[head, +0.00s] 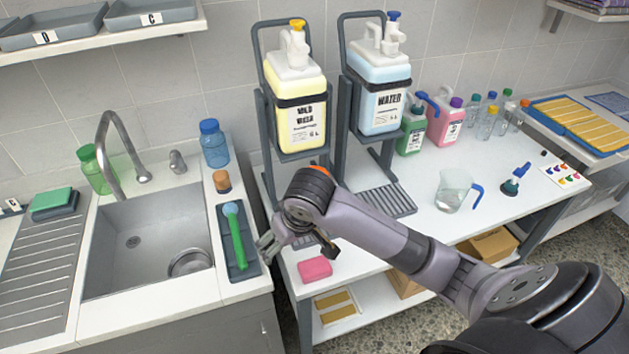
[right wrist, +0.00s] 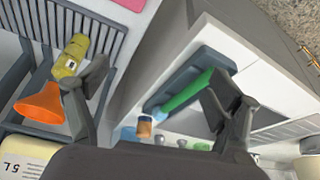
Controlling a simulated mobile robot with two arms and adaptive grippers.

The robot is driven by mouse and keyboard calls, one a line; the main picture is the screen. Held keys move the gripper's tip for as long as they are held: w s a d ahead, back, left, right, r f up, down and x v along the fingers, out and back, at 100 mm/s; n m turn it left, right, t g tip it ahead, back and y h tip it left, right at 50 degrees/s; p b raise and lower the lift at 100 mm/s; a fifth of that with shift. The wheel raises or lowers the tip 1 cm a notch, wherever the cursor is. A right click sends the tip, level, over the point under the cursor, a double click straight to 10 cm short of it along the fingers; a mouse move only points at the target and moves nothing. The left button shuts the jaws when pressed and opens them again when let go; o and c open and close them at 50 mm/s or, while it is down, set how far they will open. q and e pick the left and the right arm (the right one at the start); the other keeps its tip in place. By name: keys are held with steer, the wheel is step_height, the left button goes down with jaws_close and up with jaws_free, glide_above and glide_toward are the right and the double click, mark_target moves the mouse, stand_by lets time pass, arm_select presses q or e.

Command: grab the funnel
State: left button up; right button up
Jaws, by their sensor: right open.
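The orange funnel (right wrist: 40,104) shows at the left of the right wrist view, beside one finger of my right gripper and outside the jaws. Its narrow end points toward a small yellow-green bottle (right wrist: 72,56); I cannot tell whether they touch. In the head view only a sliver of orange (head: 319,169) shows above my right wrist, which hides the rest. My right gripper (head: 298,246) is open over the edge between the sink counter and the dispenser table. Its two fingers also show in the right wrist view (right wrist: 155,84) with nothing held between them. My left gripper is not in view.
Mild wash (head: 299,110) and water (head: 379,95) dispensers stand behind my arm, above slatted trays. A green brush (head: 235,236) lies in a grey tray left of the gripper. A pink sponge (head: 314,268) lies near the table's front. A measuring jug (head: 453,190) stands right.

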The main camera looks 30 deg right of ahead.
steer(key=w+d+r+m+h, duration=0.1)
steer(key=w+d+r+m, duration=0.25)
steer(key=d+r, duration=0.4)
steer(key=w+d+r+m+h, duration=0.1)
steer(key=w+d+r+m, duration=0.25)
steer(key=d+r, duration=0.35)
steer(key=n+p, duration=0.1)
steer(key=p, duration=0.2)
glide_toward(316, 169)
steer(key=f, duration=0.1)
steer(key=a+f, duration=0.1)
steer(key=s+f, duration=0.1)
steer(key=f, duration=0.1)
steer(key=shift+a, duration=0.25)
steer(key=shift+w+d+f, duration=0.1)
steer(key=shift+w+f, duration=0.2)
steer(key=shift+f, duration=0.15)
steer(key=p+x, duration=0.1)
steer(key=x, duration=0.2)
steer(key=shift+w+f+p, duration=0.1)
steer(key=shift+f+p, duration=0.2)
steer(key=shift+p, duration=0.1)
steer(key=shift+w+d+f, duration=0.15)
steer(key=shift+f, duration=0.3)
steer(key=shift+h, duration=0.3)
